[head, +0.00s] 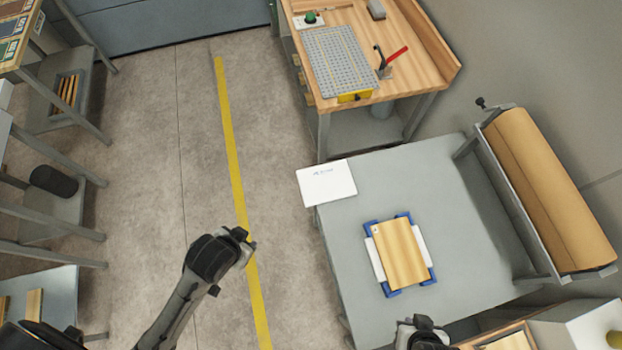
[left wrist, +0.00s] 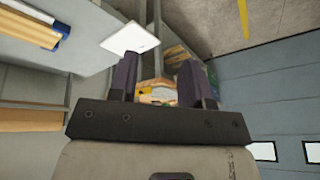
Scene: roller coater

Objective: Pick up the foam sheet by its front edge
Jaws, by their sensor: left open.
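The foam sheet appears to be the thin white sheet (head: 327,183) with small printed marks. It lies flat at the far left corner of the grey table (head: 450,200), its left edge seeming to stick out past the table. It also shows as a white sheet in the left wrist view (left wrist: 130,38), beyond the fingers. My left gripper (head: 246,243) is over the floor, left of the table and apart from the sheet. Its fingers (left wrist: 158,82) are spread with nothing held. My right gripper (head: 424,330) is partly cut off at the bottom; its jaws are unclear.
A wooden board (head: 402,255) sits in a blue-cornered holder on the table. A large tan roll (head: 548,185) stands along the table's right side. A wooden workbench (head: 415,50) with a perforated plate (head: 338,60) is behind. Floor left of the table is clear.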

